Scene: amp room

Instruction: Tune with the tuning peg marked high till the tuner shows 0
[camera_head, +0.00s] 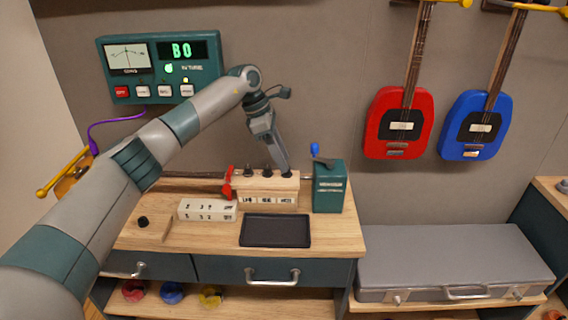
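The tuner (160,67) hangs on the wall at the upper left. Its dial needle looks near the middle, its display reads about "B0", and a green light glows beside "IN TUNE". The wooden peg block (268,187) stands on the bench with a row of dark pegs (267,170) on top and small labels on its front, too small to read surely. My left gripper (285,170) points down at the block's right end, at the rightmost peg, which it mostly hides. I cannot tell whether its fingers are closed on that peg. My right gripper is out of view.
A green box with a blue-knobbed crank (330,187) stands just right of the block. A numbered pale block (207,210) and a black tray (275,230) lie in front. A red clip-like thing (228,182) is at the block's left end. Guitars hang at right.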

